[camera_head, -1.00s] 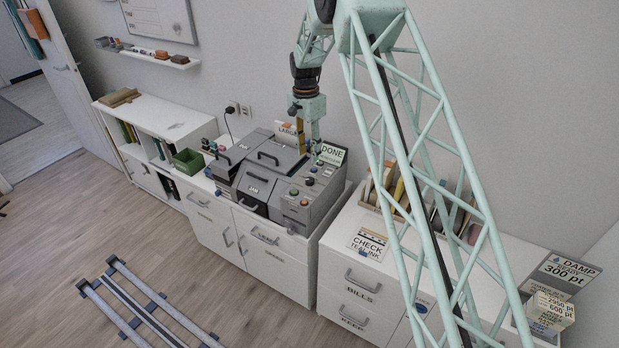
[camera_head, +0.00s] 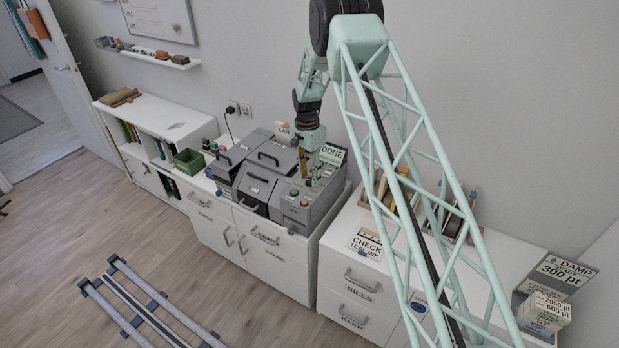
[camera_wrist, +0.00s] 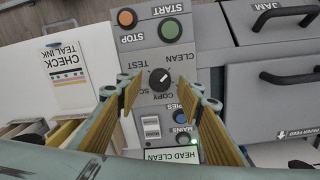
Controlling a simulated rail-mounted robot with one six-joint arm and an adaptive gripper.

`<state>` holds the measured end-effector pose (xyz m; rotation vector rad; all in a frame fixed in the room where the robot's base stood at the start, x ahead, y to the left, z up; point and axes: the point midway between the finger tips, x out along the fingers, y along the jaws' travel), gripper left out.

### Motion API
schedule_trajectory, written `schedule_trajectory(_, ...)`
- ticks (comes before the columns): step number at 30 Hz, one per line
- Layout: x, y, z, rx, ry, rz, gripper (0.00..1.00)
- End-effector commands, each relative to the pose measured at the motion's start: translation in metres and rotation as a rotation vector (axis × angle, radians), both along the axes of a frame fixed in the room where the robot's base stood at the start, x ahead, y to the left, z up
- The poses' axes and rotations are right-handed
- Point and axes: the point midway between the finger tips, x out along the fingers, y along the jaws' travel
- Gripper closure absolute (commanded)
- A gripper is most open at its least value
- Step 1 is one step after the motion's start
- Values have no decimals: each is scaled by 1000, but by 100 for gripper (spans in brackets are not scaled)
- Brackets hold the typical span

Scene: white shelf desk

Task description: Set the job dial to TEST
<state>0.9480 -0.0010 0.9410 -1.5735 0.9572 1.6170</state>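The job dial (camera_wrist: 160,79) is a small black knob with a white mark on the machine's grey control panel. In the wrist view its labels are upside down: TEST on the left, CLEAN above, COPY below and a partly hidden label starting SC at lower left. The white mark lies slanted between lower left and upper right; which end points is unclear. My gripper (camera_wrist: 161,87) is open, with one yellow-brown finger on each side of the dial and no visible contact. In the head view, my gripper (camera_head: 306,170) is over the panel and hides the dial.
Near the dial are the orange STOP button (camera_wrist: 126,18), green START button (camera_wrist: 171,29), blue button (camera_wrist: 179,116) and MAINS knob (camera_wrist: 183,139). A HEAD CLEAN display (camera_wrist: 172,156) is below. The JAM cover handle (camera_wrist: 283,15) stands out at the right. A CHECK TEAL INK card (camera_head: 367,245) lies right of the machine.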

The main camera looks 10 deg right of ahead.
Motion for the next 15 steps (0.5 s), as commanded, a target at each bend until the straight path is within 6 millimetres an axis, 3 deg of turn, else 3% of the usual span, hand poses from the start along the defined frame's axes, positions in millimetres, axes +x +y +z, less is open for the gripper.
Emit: schedule_trajectory(15, 0, 0, -11, 0, 0, 0, 66)
